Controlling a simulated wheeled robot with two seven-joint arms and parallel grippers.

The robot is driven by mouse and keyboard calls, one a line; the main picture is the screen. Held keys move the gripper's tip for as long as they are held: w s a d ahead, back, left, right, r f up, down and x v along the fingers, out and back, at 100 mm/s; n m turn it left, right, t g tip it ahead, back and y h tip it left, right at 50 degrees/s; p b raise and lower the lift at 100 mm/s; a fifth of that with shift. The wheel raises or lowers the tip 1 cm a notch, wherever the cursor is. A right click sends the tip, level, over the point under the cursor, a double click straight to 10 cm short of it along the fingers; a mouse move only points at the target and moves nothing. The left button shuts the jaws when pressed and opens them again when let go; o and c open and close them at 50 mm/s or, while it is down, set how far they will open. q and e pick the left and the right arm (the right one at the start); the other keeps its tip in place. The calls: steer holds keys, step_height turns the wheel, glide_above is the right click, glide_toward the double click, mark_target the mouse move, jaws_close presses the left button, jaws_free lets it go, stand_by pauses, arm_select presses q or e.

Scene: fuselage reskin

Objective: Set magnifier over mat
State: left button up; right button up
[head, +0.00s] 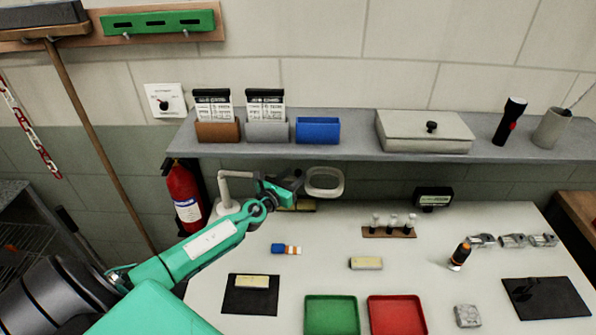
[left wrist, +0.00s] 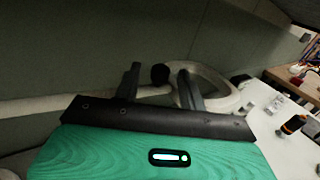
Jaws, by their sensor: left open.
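The magnifier is a pale lamp with a jointed arm and an oval ring head (head: 324,182), at the back left of the table under the shelf. In the left wrist view its ring (left wrist: 222,92) is just beyond my fingers. My left gripper (head: 294,186) is open beside the ring, on its left. A dark round knob (left wrist: 160,74) shows between the two fingers (left wrist: 158,80); I cannot tell whether they touch it. A black mat (head: 250,301) lies at the table's front left with a beige block on it. Another dark mat (head: 560,297) lies at the right. My right gripper is out of view.
A grey shelf (head: 350,150) overhangs the table's back. Green (head: 331,315) and red (head: 397,315) trays lie at the front. A vial rack (head: 388,232), a beige block (head: 366,263) and a blue-orange item (head: 286,249) stand between. A fire extinguisher (head: 184,195) is at the left.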

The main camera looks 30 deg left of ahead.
mark_target(296, 174)
arm_select(q)
steer(key=shift+w, duration=1.5)
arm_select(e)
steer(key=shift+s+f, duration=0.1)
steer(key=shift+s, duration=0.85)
arm_select(q)
steer(key=shift+c, duration=0.7)
jaws_close()
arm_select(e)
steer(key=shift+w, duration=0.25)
